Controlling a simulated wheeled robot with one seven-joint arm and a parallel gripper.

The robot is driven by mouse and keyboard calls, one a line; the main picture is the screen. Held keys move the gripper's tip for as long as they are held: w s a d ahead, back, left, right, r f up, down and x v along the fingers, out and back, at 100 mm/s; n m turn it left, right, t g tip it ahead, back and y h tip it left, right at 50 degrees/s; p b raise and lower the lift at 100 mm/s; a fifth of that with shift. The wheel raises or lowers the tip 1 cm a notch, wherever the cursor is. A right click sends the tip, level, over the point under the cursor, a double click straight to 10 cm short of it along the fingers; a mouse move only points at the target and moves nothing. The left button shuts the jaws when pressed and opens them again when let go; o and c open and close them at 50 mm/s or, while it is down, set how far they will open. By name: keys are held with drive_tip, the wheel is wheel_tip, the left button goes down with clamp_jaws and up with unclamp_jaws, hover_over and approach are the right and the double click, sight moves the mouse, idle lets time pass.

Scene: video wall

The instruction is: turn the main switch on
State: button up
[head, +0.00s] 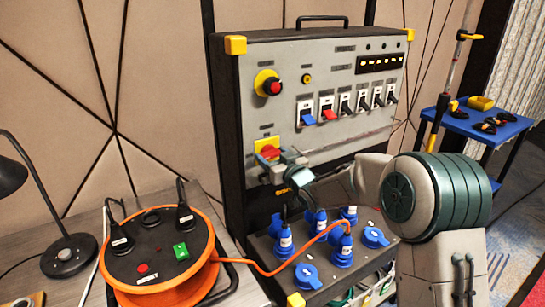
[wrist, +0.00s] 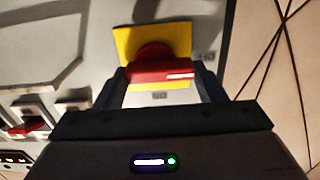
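The main switch is a red rotary handle (head: 268,152) on a yellow plate (head: 263,143), low on the left of the grey panel. In the wrist view the red handle (wrist: 158,75) lies crosswise in front of the yellow plate (wrist: 180,36), with a white mark near its right end. My gripper (head: 284,157) is at the panel, just right of the switch in the head view. In the wrist view my gripper's fingers (wrist: 160,78) are wide apart, one at each end of the handle. I cannot tell whether they touch it.
A red button on a yellow ring (head: 268,84) sits above the switch. A row of breakers (head: 344,106) is to its right, with one blue and one red lever. Blue plugs (head: 342,250) and an orange cable stand below. An orange cable reel (head: 160,255) is at left.

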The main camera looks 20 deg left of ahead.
drive_tip(key=shift+m, duration=0.4)
drive_tip(key=m, duration=0.3)
drive_tip(key=shift+w+d+m+b, duration=0.2)
drive_tip(key=shift+m+b, duration=0.1)
drive_tip(key=shift+m, duration=0.1)
drive_tip(key=m, duration=0.4)
drive_tip(key=shift+r, duration=0.1)
drive_tip(key=m, duration=0.5)
drive_tip(key=shift+w+d, duration=0.15)
drive_tip(key=m, duration=0.4)
drive_tip(key=shift+m, duration=0.4)
drive_tip(key=o, duration=1)
